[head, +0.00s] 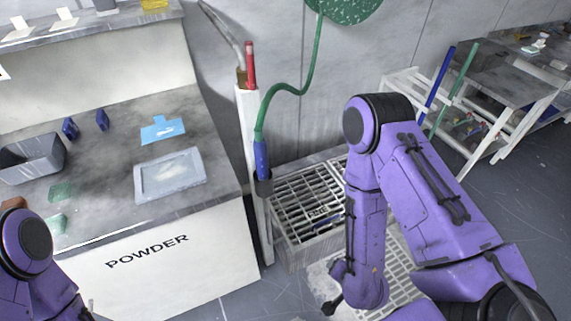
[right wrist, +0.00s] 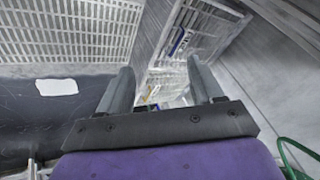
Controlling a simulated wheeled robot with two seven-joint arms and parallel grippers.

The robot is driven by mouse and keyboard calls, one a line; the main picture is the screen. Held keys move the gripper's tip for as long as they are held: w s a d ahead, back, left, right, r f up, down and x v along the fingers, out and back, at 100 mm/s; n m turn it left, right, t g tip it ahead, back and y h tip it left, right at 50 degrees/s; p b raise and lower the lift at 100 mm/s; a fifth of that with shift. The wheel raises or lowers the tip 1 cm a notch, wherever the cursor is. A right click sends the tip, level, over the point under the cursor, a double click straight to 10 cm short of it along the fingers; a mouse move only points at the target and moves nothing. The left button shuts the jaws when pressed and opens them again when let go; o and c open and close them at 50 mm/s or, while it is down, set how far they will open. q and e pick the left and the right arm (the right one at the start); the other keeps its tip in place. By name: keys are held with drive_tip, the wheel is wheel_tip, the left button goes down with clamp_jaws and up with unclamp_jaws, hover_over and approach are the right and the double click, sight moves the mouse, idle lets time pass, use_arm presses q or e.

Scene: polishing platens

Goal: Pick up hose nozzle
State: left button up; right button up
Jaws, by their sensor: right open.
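The hose nozzle (head: 261,158) is blue, on the end of a green hose (head: 284,88). It points down into a dark holder (head: 263,186) on a white post, beside the powder bench's right end. My right gripper (right wrist: 160,68) is open in the right wrist view, with nothing between its fingers. In the head view my right arm hangs over the floor grating, to the right of the nozzle and apart from it. A green curve, probably the hose, shows at the lower right of the wrist view (right wrist: 296,158). My left arm shows at the lower left, its gripper out of frame.
The powder bench (head: 224,180) holds a grey bin (head: 33,158), a tray (head: 170,176) and a blue cloth (head: 162,130). A metal grating (head: 300,205) lies right of the post. A white rack (head: 400,88) with blue and green poles stands at the right.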

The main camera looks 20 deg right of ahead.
drive_tip(key=w+a+m+t+y+b, duration=0.1)
drive_tip(key=w+a+m+t+b, duration=0.2)
drive_tip(key=w+m, duration=0.3)
drive_tip(key=m+t+y+b, duration=0.5)
drive_tip(key=m+t, duration=0.4)
drive_tip(key=m, duration=0.7)
approach(264, 161)
wheel_tip(264, 161, down, 2)
drive_tip(key=b, duration=0.1)
drive_tip(key=shift+h, duration=0.3)
drive_tip(key=w+b, duration=0.2)
drive_tip(key=w+a+b, duration=0.1)
drive_tip(key=b, duration=0.1)
drive_tip(key=w+r+b, duration=0.1)
drive_tip(key=w+b, duration=0.1)
drive_tip(key=shift+w+a, duration=0.2)
drive_tip(key=shift+w, duration=0.1)
drive_tip(key=w, duration=0.4)
drive_tip(key=w+a, duration=0.1)
drive_tip(key=w, duration=0.1)
drive_tip(key=shift+r, duration=0.25)
use_arm(q)
wheel_tip(264, 161, down, 17)
drive_tip(key=shift+r, duration=0.15)
use_arm(e)
drive_tip(key=shift+s, duration=0.1)
drive_tip(key=c, duration=1.2)
drive_tip(key=shift+r, duration=0.1)
